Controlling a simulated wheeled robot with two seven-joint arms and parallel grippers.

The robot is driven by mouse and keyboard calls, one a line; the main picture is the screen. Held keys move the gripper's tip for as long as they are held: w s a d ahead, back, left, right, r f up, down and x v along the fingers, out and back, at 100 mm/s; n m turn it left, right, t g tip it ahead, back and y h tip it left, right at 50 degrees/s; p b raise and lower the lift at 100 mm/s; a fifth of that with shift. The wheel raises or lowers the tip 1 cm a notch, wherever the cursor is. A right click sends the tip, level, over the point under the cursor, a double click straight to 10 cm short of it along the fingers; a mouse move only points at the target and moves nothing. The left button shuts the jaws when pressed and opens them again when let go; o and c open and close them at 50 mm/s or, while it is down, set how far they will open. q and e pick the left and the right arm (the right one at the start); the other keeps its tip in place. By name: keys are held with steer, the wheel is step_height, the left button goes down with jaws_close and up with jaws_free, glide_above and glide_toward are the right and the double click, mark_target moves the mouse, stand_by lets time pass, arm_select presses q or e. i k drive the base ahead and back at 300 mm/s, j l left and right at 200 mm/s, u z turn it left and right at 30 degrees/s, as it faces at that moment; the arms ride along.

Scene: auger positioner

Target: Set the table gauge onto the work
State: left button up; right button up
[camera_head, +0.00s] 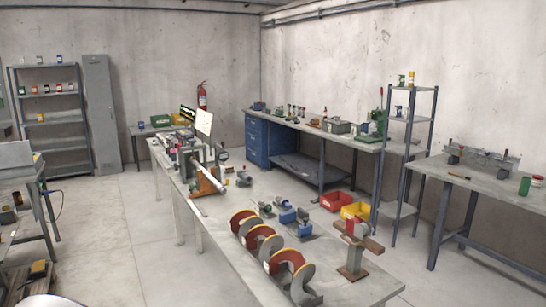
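Neither of my grippers is in view. A long grey worktable (230,262) runs from the near right toward the back. Several red, tan-edged spiral flights (291,262) stand in a row along its left near side. A small stand (353,262) with a brown crosspiece and a red-and-grey top stands upright at the right near end. A machine with an orange bracket (207,181) sits farther back on the table. I cannot tell for certain which of these is the table gauge or the work.
Blue-and-grey tools (290,217) lie mid-table. A blue-drawer workbench (257,141) and a narrow shelf stand (409,145) line the right.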

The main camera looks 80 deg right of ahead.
mark_target(221, 155)
steer(key=z, duration=2.6)
steer(key=i+j+u, duration=0.35)
steer(key=i, duration=0.35)
steer(key=i+u, duration=0.4)
steer(key=i, duration=0.3)
steer(key=i+z, duration=0.1)
steer(key=i, duration=1)
steer(key=i+j, duration=0.15)
steer(key=i, duration=0.9)
steer(key=l+z, duration=0.05)
